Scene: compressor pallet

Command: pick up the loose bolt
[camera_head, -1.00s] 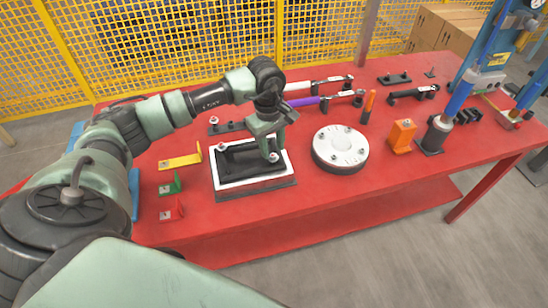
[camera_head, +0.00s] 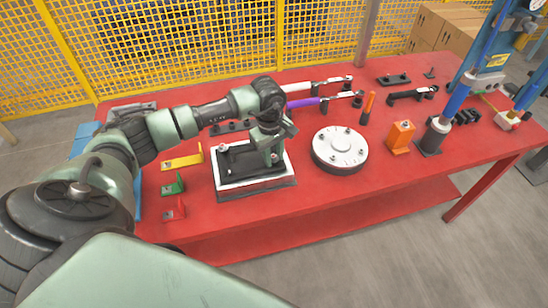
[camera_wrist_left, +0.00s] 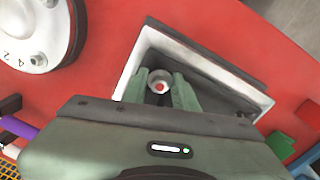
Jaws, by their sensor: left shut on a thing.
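The loose bolt (camera_wrist_left: 159,82) shows in the left wrist view as a round grey head with a reddish centre, between the two green fingers. My left gripper (camera_head: 274,159) is shut on it, over the right part of a white-rimmed tray with a dark inside (camera_head: 256,183). The tray's white rim also shows in the left wrist view (camera_wrist_left: 215,65). The bolt's shank is hidden, and I cannot tell if the bolt still touches the tray. In the head view my gripper hides part of the tray. My right gripper is not in view.
A round grey flange (camera_head: 340,148) stands just right of the tray. Yellow (camera_head: 183,161), green (camera_head: 174,186) and red (camera_head: 174,211) brackets lie to its left. An orange block (camera_head: 401,136) and tools lie farther right. The red table's (camera_head: 330,195) front strip is clear.

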